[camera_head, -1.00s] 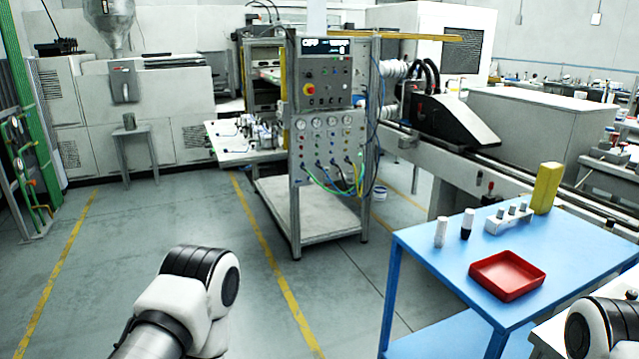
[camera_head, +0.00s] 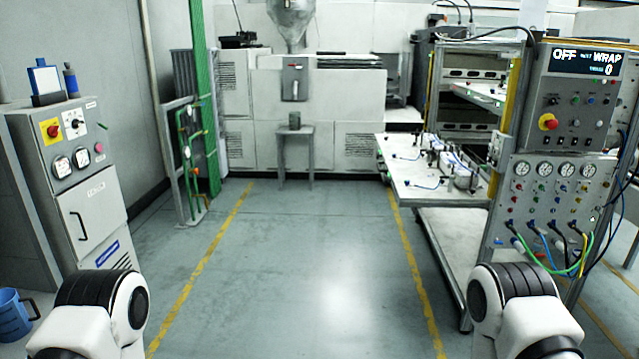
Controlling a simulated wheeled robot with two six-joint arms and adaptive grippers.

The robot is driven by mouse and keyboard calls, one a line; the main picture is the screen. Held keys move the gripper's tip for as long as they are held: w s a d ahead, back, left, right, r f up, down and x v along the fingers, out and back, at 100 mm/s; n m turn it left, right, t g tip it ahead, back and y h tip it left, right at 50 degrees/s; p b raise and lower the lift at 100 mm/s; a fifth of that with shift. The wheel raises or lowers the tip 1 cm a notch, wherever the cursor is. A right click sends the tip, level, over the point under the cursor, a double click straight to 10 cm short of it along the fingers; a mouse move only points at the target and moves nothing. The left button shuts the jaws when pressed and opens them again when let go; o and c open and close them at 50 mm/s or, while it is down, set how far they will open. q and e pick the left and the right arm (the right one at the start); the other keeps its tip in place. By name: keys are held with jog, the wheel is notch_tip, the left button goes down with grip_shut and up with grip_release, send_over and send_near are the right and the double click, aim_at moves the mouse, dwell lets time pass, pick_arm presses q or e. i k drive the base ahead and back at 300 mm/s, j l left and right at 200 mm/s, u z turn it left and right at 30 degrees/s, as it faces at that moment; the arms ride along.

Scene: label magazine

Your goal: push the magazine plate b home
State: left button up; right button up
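I cannot pick out the magazine plate b in the head view. A grey machine frame (camera_head: 462,225) stands at the right, with a white work table (camera_head: 425,188) and shelves behind it. Its control panel (camera_head: 575,100) shows OFF and WRAP on the display, with gauges and coloured hoses below. Only links of my two arms show at the bottom left and bottom right. Both grippers are outside the picture.
A grey cabinet (camera_head: 78,190) with gauges stands at the left, with a blue mug (camera_head: 14,314) by its foot. A green post (camera_head: 205,100) and a small stand (camera_head: 295,150) are further back. The floor (camera_head: 300,260) between the yellow lines is clear.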

aim_at(425, 192)
jog(key=i+z, duration=0.1)
jog(key=i, duration=0.4)
jog(key=i+j+z, duration=0.15)
jog(key=i, duration=0.3)
jog(key=i+j+z, duration=0.1)
jog(key=i, duration=0.4)
jog(key=i+j+z, duration=0.15)
jog(key=i, duration=0.3)
jog(key=i+j+z, duration=0.1)
jog(key=i+j, duration=0.15)
jog(key=i, duration=0.2)
jog(key=i+j+z, duration=0.15)
jog(key=i+z, duration=0.2)
jog(key=i, duration=0.55)
